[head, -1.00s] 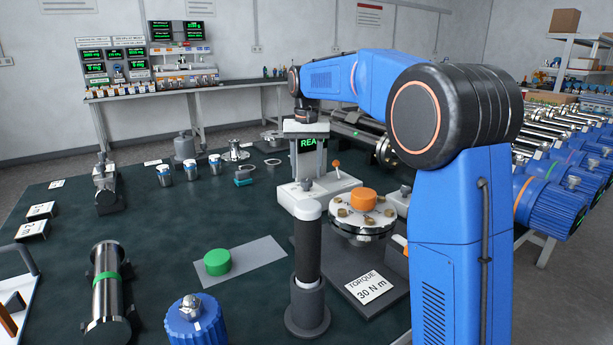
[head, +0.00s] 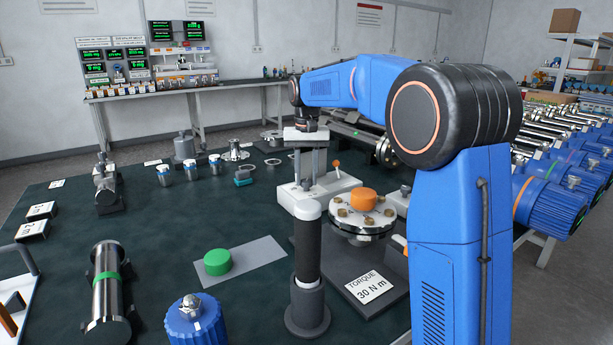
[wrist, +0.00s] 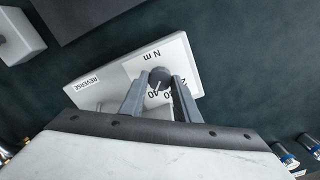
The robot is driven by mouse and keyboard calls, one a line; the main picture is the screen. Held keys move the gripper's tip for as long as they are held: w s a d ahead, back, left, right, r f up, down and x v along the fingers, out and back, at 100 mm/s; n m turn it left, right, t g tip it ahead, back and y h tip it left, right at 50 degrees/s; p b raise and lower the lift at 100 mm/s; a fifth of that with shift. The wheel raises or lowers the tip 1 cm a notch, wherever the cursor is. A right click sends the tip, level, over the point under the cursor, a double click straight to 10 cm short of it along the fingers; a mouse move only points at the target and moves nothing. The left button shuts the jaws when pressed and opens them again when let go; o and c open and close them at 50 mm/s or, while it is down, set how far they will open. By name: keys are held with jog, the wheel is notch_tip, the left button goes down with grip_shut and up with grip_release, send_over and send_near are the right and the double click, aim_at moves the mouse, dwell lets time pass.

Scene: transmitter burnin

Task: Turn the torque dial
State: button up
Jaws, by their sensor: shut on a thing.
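The torque dial (wrist: 158,74) is a small dark round knob with a pale pointer line, seen in the wrist view on a white scale plate marked "N m" with numbers around it. My gripper (wrist: 161,84) has its two grey fingers on either side of the dial and is shut on it. In the head view my gripper (head: 307,178) points down at the white tool unit (head: 327,196), which has an orange lever (head: 337,164). The dial is hidden there by my gripper. The wrist view also shows a "REVERSE" label (wrist: 87,82) on the unit.
A flange with an orange cap (head: 362,201) stands just in front of the unit, by a card reading "TORQUE 30 N m" (head: 367,287). A dark post (head: 307,255) stands nearby. A green button (head: 217,262) is at left. The dark mat around it has free room.

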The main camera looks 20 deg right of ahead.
aim_at(306, 180)
jog(key=shift+n, duration=0.3)
jog(key=n, duration=0.3)
jog(key=shift+n, duration=0.3)
jog(key=n, duration=0.4)
jog(key=shift+n, duration=0.3)
jog(key=o, duration=1)
jog(key=shift+o, duration=0.2)
jog(key=shift+r, duration=0.1)
notch_tip(306, 180, up, 17)
jog(key=shift+r, duration=0.15)
